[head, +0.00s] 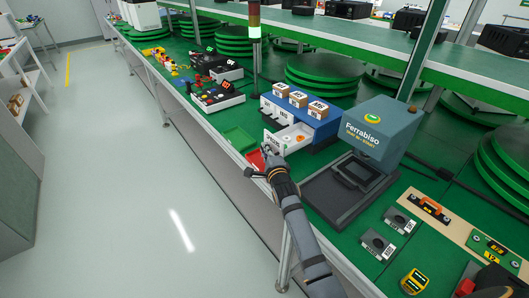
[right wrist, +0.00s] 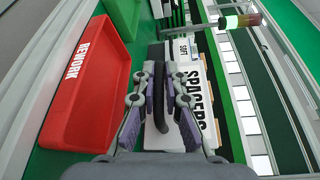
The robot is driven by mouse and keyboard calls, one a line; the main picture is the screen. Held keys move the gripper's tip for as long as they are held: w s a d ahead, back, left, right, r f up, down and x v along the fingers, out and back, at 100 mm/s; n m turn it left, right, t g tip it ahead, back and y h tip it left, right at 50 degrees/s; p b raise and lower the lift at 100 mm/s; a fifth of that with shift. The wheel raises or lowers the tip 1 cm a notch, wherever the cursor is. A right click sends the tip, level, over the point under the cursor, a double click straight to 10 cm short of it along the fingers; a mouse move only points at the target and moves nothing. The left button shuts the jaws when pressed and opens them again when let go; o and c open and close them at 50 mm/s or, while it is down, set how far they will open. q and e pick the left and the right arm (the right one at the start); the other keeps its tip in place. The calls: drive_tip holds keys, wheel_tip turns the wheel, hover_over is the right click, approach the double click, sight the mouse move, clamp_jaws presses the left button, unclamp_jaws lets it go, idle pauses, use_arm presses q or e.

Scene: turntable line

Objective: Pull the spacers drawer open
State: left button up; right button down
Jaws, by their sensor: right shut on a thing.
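The blue drawer cabinet (head: 322,118) stands on the green bench with small labelled boxes on top. One white drawer (head: 296,134) sticks out of its front, and orange and pale pieces show inside. In the right wrist view the white front lettered SPACERS (right wrist: 192,100) lies right below my gripper. My right gripper (head: 266,167) is at this drawer's front in the head view. In the wrist view its two fingers (right wrist: 160,78) are shut on the dark curved handle (right wrist: 159,112).
A red REWORK tray (right wrist: 85,85) lies close beside the gripper, and a green tray (head: 240,138) lies beyond it. The grey Ferrabiso machine (head: 378,128) stands right of the cabinet. The aisle floor (head: 130,190) left of the bench is clear.

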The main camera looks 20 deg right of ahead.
drive_tip(key=shift+d+f, duration=0.15)
drive_tip(key=shift+f, duration=0.1)
drive_tip(key=c, duration=1.7)
unclamp_jaws()
drive_tip(key=shift+r, duration=0.1)
drive_tip(key=s, duration=0.8)
drive_tip(key=s+r, duration=0.1)
drive_tip(key=s, duration=0.3)
drive_tip(key=shift+a, duration=0.35)
use_arm(q)
drive_tip(key=shift+w+d, duration=0.25)
drive_tip(key=shift+d, duration=0.3)
